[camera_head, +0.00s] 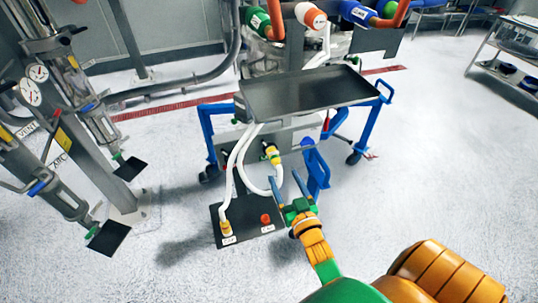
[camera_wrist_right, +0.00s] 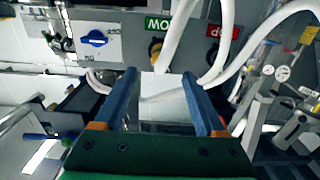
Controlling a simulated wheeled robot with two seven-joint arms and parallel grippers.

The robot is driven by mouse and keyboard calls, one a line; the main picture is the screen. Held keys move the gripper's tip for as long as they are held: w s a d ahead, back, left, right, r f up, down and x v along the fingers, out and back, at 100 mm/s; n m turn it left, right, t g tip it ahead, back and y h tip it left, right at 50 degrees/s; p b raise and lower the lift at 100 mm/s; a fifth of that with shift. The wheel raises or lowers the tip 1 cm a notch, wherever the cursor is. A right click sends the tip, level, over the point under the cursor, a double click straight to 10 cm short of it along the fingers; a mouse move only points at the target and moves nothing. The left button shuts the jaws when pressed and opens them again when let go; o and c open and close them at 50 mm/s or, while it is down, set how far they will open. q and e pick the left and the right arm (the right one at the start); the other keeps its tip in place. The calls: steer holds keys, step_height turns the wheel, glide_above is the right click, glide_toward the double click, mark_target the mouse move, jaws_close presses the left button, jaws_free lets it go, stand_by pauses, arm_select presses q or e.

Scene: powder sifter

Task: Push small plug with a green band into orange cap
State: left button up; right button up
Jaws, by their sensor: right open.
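In the head view, a small yellow plug with a green band (camera_head: 271,154) sits at the front of the cart's panel, with a white hose at it. A small orange cap (camera_head: 266,218) stands on the dark lower plate (camera_head: 250,231). My right gripper (camera_head: 284,184) is open, its blue fingers pointing up toward the panel, just below and right of the plug. In the right wrist view the open fingers (camera_wrist_right: 161,76) frame a white hose end, with a yellow and black fitting (camera_wrist_right: 155,48) beyond, partly hidden. My left gripper is out of view.
White hoses (camera_head: 243,160) loop in front of the panel. Another yellow fitting (camera_head: 225,228) stands at the plate's left.

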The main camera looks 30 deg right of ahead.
mark_target(276, 161)
steer(key=shift+d, duration=0.15)
steer(key=shift+w+f, duration=0.15)
steer(key=shift+w, duration=0.2)
steer(key=b+x, duration=0.3)
steer(key=x, duration=0.4)
steer(key=shift+b, duration=0.3)
steer(key=shift+w, duration=0.65)
jaws_close()
